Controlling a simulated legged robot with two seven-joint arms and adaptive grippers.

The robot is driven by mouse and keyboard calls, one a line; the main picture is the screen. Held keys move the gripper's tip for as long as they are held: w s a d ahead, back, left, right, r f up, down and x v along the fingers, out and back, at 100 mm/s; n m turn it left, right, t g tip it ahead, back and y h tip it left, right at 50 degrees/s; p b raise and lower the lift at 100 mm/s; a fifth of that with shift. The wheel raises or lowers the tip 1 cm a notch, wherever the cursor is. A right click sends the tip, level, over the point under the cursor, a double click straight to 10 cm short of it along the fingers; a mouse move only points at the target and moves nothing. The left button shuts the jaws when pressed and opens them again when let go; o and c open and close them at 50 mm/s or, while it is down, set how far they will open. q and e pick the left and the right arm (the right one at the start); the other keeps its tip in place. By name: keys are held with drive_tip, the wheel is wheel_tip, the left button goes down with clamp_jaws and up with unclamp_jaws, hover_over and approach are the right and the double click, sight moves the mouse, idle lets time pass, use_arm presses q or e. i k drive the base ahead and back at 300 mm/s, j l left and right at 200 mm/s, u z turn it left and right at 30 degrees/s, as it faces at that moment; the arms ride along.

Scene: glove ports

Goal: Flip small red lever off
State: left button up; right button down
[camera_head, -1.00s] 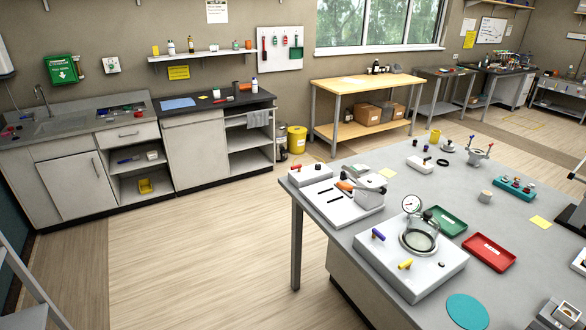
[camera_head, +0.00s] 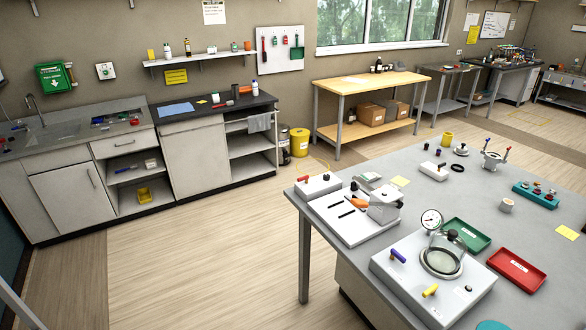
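A white box (camera_head: 318,187) sits at the near left corner of the grey table. A small red lever (camera_head: 305,179) is on its left side, with a black knob (camera_head: 326,178) beside it. Farther back, a round grey device (camera_head: 493,161) has a blue-tipped lever (camera_head: 488,143) and a red-tipped lever (camera_head: 507,151), both sticking up. These levers are too small for me to tell their exact settings. Neither of my grippers shows in the view.
The grey table (camera_head: 410,165) also holds a white plate with a glass dome and gauge (camera_head: 432,222), a green tray (camera_head: 466,237), a red tray (camera_head: 517,270) and a teal block (camera_head: 536,194). Open wooden floor (camera_head: 210,245) lies left of the table.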

sight(306, 178)
drive_tip(key=i+j+z, duration=0.3)
drive_tip(key=i+j, duration=2)
drive_tip(key=j, duration=0.1)
